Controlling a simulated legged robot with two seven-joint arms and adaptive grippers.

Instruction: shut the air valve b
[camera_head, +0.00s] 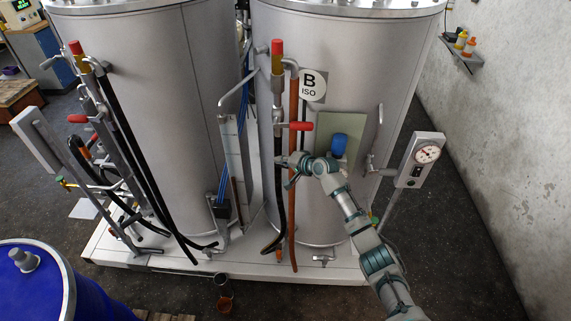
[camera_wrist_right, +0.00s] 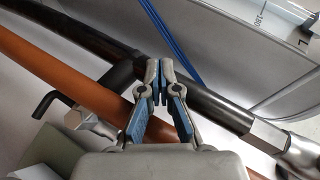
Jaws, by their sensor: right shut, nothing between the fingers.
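Beside the label, a valve with a red lever (camera_head: 300,126) pointing right sits on the vertical pipework. Which fitting is air valve b, I cannot tell. My right gripper (camera_head: 281,163) is below the red lever, in front of the hoses. In the right wrist view my right gripper (camera_wrist_right: 160,70) is shut and empty, its tips close to a black hose (camera_wrist_right: 210,101). An orange hose (camera_wrist_right: 70,72) passes behind the fingers. My left gripper is not in view.
A gauge box (camera_head: 420,160) stands on a post at the right, with a pipe fitting (camera_head: 375,168) beside it. A second tank (camera_head: 150,90) with hoses stands at the left. A blue drum (camera_head: 30,290) is at lower left. Floor is clear toward the right wall.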

